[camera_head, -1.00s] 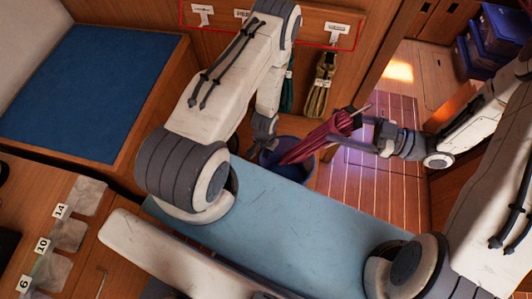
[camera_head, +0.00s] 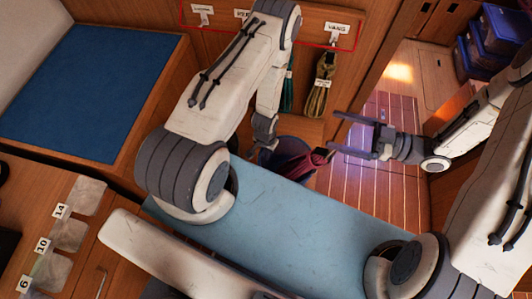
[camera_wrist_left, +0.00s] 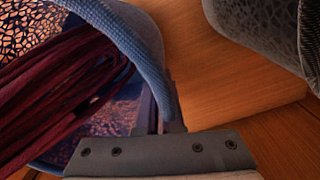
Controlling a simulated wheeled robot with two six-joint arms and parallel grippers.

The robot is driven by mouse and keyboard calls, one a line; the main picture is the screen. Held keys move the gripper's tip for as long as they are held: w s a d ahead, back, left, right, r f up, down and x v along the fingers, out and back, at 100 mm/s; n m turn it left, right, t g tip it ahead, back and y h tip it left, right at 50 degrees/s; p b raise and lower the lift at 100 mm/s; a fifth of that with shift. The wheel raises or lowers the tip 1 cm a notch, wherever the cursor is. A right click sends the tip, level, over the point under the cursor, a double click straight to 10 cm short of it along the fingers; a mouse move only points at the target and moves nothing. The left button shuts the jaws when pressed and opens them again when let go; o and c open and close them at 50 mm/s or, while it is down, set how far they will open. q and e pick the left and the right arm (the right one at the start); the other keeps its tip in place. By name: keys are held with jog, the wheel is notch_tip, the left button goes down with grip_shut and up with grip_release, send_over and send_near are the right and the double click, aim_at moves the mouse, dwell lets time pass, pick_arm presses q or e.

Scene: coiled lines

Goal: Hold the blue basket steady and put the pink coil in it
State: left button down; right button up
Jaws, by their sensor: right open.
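The blue basket (camera_head: 268,160) stands low beyond the pale blue surface, partly hidden by it. The dark pink coil (camera_head: 304,164) lies in the basket's mouth, its upper end leaning over the right rim. In the left wrist view the coil's strands (camera_wrist_left: 50,95) lie inside the mesh basket, below its blue rim (camera_wrist_left: 128,42). My left gripper (camera_head: 262,146) is at the basket's edge; the wrist view shows its narrow fingers closed at the rim. My right gripper (camera_head: 337,131) is open and empty, above and right of the coil, apart from it.
A green-yellow coil (camera_head: 319,95) and a dark green one (camera_head: 288,93) hang from labelled hooks on the wood panel behind. Blue bins (camera_head: 495,30) are stacked at the upper right. The plank floor (camera_head: 372,190) right of the basket is clear.

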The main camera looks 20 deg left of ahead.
jog(key=w+d, duration=0.1)
jog(key=d, duration=1)
jog(key=shift+w+d+r, duration=0.25)
jog(key=shift+d+r, duration=0.05)
pick_arm(q)
jog(key=c, duration=1)
grip_release()
jog(key=shift+o, duration=0.2)
notch_tip(320, 180, up, 12)
jog(key=shift+a, duration=0.15)
